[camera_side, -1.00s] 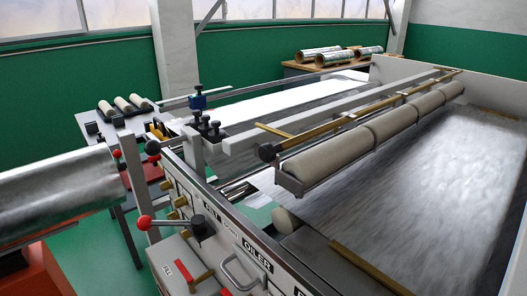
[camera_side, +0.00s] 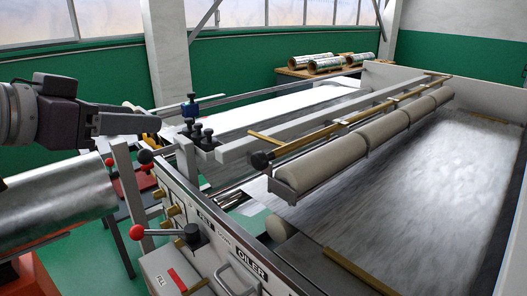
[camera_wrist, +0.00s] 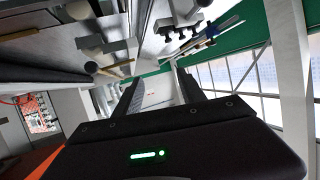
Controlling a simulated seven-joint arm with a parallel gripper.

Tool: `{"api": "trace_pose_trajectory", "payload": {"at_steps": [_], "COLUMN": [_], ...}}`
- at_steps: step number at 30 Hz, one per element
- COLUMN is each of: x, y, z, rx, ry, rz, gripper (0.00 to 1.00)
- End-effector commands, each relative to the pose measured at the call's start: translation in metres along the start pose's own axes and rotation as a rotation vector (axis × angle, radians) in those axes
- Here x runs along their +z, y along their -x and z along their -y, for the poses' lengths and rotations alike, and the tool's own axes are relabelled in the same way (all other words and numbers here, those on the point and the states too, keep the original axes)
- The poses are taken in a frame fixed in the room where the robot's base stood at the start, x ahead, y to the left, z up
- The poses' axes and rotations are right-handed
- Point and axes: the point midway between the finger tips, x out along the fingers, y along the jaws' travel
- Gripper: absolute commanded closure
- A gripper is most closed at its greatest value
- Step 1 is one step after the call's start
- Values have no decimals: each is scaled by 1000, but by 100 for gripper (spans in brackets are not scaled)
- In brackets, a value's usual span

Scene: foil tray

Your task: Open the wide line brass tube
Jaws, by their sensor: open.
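A long brass tube (camera_side: 345,122) runs along the upper edge of the beige roller row, with a black knob (camera_side: 261,160) at its near end. A shorter brass piece (camera_side: 266,138) lies across the grey rails beside it. Several small brass stubs (camera_side: 175,210) stick out of the white front panel. I cannot tell which of these is the wide line tube. My gripper (camera_side: 158,123) is at the left, above the side table and apart from all the brass parts. In the wrist view my two dark fingers (camera_wrist: 160,92) are spread with nothing between them.
A large silver cylinder (camera_side: 60,205) lies below my arm. Foil rolls (camera_side: 325,64) rest on a far table. The space above the wide grey bed (camera_side: 430,180) is clear.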

Motion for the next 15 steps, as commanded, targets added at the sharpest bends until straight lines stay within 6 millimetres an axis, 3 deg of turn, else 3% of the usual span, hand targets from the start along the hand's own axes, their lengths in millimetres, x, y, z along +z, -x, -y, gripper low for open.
{"api": "trace_pose_trajectory", "payload": {"at_steps": [1,3,6,10,15], "x": [0,-5,-4,34,28], "y": [-30,-56,-68,-83,-106], "z": [-37,-90,-146,-147,-154], "rx": [85,204,336,334,331], "ry": [-18,-22,-5,-3,-3], "rz": [-73,-208,-350,-360,-369], "gripper": [53,53,53,53,53]}}
